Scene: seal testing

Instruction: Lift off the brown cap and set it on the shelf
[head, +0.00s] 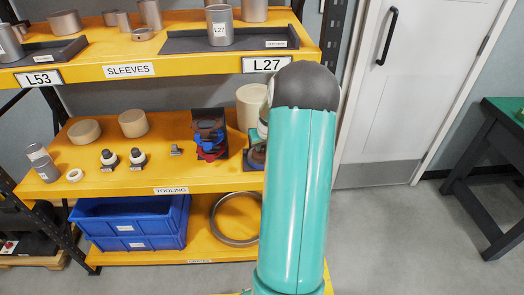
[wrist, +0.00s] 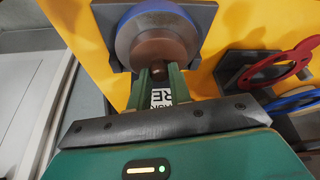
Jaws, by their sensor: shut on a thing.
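The brown cap (wrist: 160,50) shows in the wrist view as a round disc with a small knob, against a grey round body with a blue edge. My gripper (wrist: 163,77) has its green fingers shut on the cap's knob. I cannot tell whether the cap is seated on the grey body or slightly apart from it. The grey body sits in a dark holder (wrist: 204,20). In the head view my arm hides most of the gripper and this spot. The yellow middle shelf (head: 150,178), labelled TOOLING, has bare surface near its front edge.
Red (wrist: 292,65) and blue rings hang on a dark holder beside the gripper. A beige cylinder (head: 250,103) stands behind my arm. Beige discs and small knobbed parts stand left on the middle shelf. The upper shelf (head: 100,75) overhangs. Blue bins (head: 130,225) sit below.

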